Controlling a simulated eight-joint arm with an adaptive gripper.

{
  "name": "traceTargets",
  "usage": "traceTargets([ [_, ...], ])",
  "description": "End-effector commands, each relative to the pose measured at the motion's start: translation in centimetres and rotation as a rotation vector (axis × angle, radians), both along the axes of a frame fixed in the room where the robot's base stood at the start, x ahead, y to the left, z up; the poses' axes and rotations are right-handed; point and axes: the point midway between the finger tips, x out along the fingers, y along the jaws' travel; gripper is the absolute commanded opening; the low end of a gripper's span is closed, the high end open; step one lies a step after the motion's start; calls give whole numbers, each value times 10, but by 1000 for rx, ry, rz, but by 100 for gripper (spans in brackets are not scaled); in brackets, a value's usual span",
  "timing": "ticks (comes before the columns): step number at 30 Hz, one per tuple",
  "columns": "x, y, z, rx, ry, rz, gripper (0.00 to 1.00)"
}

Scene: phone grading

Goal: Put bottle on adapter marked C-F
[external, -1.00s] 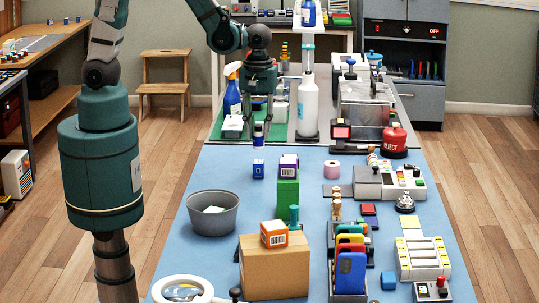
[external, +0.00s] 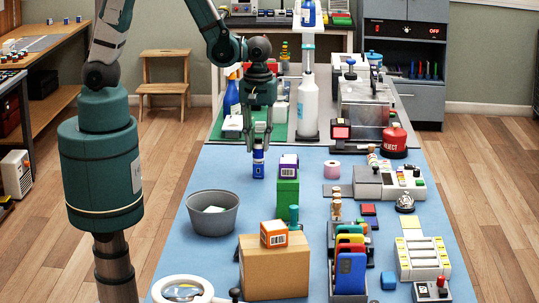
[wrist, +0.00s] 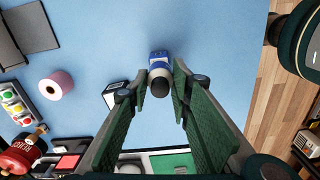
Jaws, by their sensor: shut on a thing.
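A small white and blue bottle with a dark cap (wrist: 160,84) is between the fingers of my gripper (external: 258,143), upright, and my gripper is shut on it. A small blue block with a white marking (external: 258,170) stands on the blue table straight below the bottle. The block also shows just beyond the bottle in the wrist view (wrist: 158,55). The bottle and the block overlap in both views, so I cannot tell whether they touch. I cannot read the block's marking, so I cannot confirm that it is C-F.
A pink roll (external: 332,168) lies farther right. A grey bowl (external: 212,228) stands front left. A tall white spray bottle (external: 308,105) stands behind right. The blue table (external: 225,168) is clear to the left.

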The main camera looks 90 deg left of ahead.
Motion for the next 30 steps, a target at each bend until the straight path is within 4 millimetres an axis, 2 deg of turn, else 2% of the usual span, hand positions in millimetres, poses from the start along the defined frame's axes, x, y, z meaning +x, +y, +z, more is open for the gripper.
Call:
traceTargets([
  [15, 0, 0, -6, 0, 0, 0, 10],
  [16, 0, 0, -5, 0, 0, 0, 24],
  [19, 0, 0, -4, 0, 0, 0, 37],
  [30, 0, 0, -4, 0, 0, 0, 37],
])
